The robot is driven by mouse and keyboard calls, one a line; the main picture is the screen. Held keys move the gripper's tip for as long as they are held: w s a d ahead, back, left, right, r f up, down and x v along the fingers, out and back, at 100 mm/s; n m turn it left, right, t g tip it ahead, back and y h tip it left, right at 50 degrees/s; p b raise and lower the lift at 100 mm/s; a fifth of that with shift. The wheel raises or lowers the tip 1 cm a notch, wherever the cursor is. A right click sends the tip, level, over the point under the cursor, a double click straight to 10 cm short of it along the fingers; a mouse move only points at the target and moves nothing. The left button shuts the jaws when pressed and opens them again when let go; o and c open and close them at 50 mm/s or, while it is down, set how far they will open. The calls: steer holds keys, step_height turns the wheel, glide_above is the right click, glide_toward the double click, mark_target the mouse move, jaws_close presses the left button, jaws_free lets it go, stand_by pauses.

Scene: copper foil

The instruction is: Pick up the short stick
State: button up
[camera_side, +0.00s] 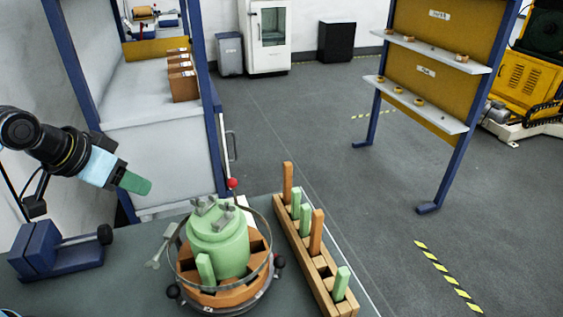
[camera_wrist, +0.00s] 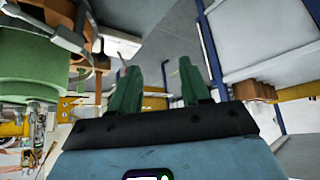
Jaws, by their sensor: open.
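A wooden rack (camera_side: 292,243) stands on the table right of centre in the side view, with sticks upright in its slots. The shorter sticks are green: one (camera_side: 296,203) near the far end, one (camera_side: 305,220) beside it, and one (camera_side: 341,283) at the near end. Two taller orange sticks (camera_side: 288,182) stand among them. My gripper (camera_side: 136,184), with green fingers, is at the left, raised above the table and well apart from the rack. In the wrist view, its two fingers (camera_wrist: 158,82) are spread with nothing between them.
A round fixture with a green body (camera_side: 222,240), an orange base and a metal ring stands between my gripper and the rack. A red-knobbed lever (camera_side: 233,184) rises behind it. A blue block (camera_side: 60,255) sits at the table's left. The rack is near the table's right edge.

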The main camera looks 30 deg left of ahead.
steer(key=w+d+r+m+g, duration=0.2)
steer(key=w+d+r, duration=0.4)
steer(key=m+g, duration=0.5)
steer(key=m, duration=0.2)
glide_above(308, 205)
step_height(308, 205, down, 2)
steer(key=f, duration=0.6)
steer(key=shift+w+f, duration=0.1)
steer(key=shift+w, duration=0.15)
steer(key=shift+s+f, duration=0.15)
steer(key=shift+f, duration=1.2)
steer(key=shift+s+f, duration=0.1)
steer(key=shift+f, duration=1.25)
steer(key=shift+c, duration=0.3)
jaws_close()
